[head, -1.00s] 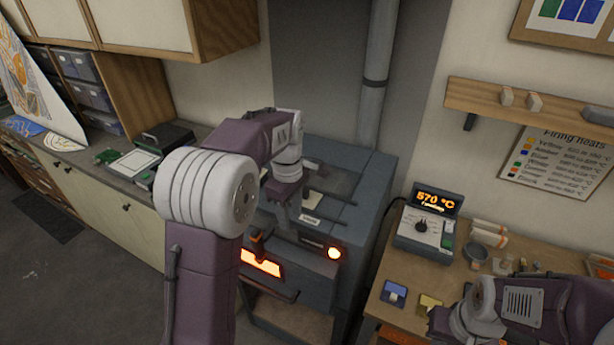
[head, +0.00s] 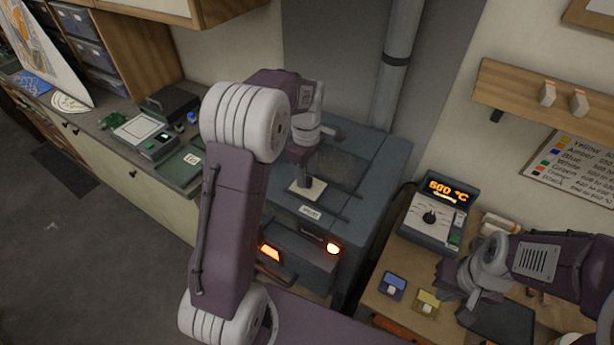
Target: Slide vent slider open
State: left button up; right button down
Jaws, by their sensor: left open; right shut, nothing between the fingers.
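The grey kiln (head: 372,165) stands in the middle. On its top is a pale square plate (head: 314,188), which looks like the vent slider, between two dark rails, with a small white label (head: 310,212) in front. My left gripper (head: 301,181) is open, points down and is at the plate's left side. Its fingers overlap the plate in the picture; I cannot tell whether they touch it. My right gripper (head: 473,297) is shut and empty, over the workbench at the right.
A flue pipe (head: 394,65) rises behind the kiln. The kiln front glows orange (head: 270,253). A counter with trays lies left.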

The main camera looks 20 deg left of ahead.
aim_at(309, 179)
pick_arm(q)
jog(key=f, duration=0.1)
jog(key=w+f, duration=0.2)
jog(key=f, duration=0.1)
jog(key=shift+p, duration=0.4)
jog(key=shift+s+r, duration=0.15)
jog(key=shift+s, duration=0.65)
jog(key=c, duration=0.5)
jog(key=shift+w, duration=0.2)
grip_shut()
jog(key=shift+w, duration=0.15)
pick_arm(e)
jog(key=shift+w+r, duration=0.45)
jog(key=shift+w, duration=0.1)
pick_arm(q)
jog(key=shift+d, duration=0.1)
